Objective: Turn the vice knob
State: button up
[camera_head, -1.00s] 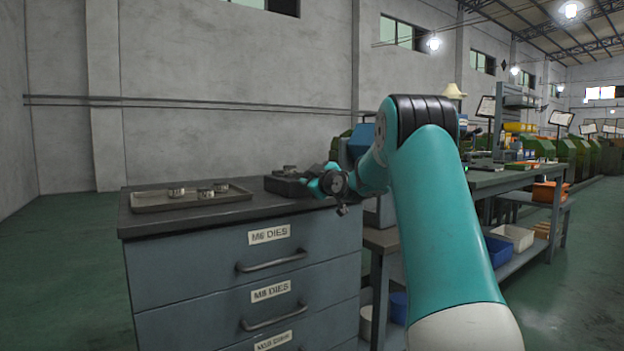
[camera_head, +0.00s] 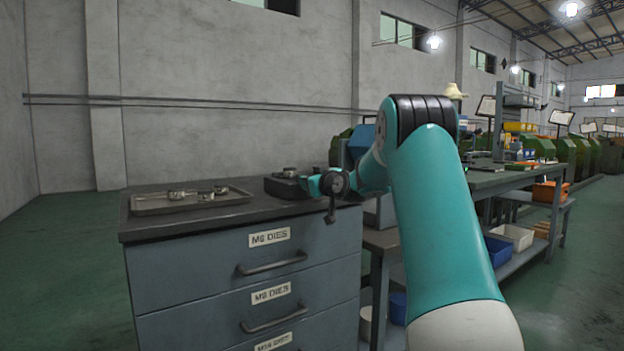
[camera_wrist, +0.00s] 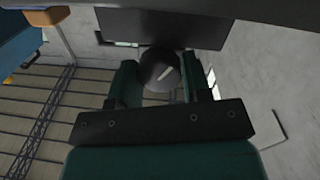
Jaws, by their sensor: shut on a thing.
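The vice (camera_head: 284,187) is a dark block on the right end of the cabinet top. In the wrist view it shows as a dark block (camera_wrist: 160,28) at the top. Its knob (camera_wrist: 163,72) is dark and round, with a pale line mark running diagonally on its face. My gripper (camera_wrist: 160,78) has its two green fingers on either side of the knob and is shut on it. In the head view my gripper (camera_head: 310,185) meets the vice from the right, and the knob is hidden there.
The grey drawer cabinet (camera_head: 200,265) stands below. A tray (camera_head: 150,205) with several metal dies lies on its top, left of the vice. A workbench (camera_head: 490,181) with bins stands to the right of my arm. The wall is behind.

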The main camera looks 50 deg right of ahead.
jog(key=m+p, duration=0.1)
jog(key=m, duration=0.1)
jog(key=m+p, duration=0.1)
jog(key=m, duration=0.2)
jog(key=shift+r+y, duration=0.2)
jog(key=shift+y, duration=0.1)
jog(key=shift+m+p, duration=1.35)
jog(key=shift+m, duration=0.95)
jog(key=shift+f, duration=0.1)
jog(key=o, duration=0.9)
jog(key=shift+y, duration=0.3)
jog(key=shift+s, duration=0.1)
jog(key=b+v, duration=0.1)
jog(key=v, duration=1.6)
jog(key=shift+s, duration=0.1)
jog(key=shift+a, duration=0.1)
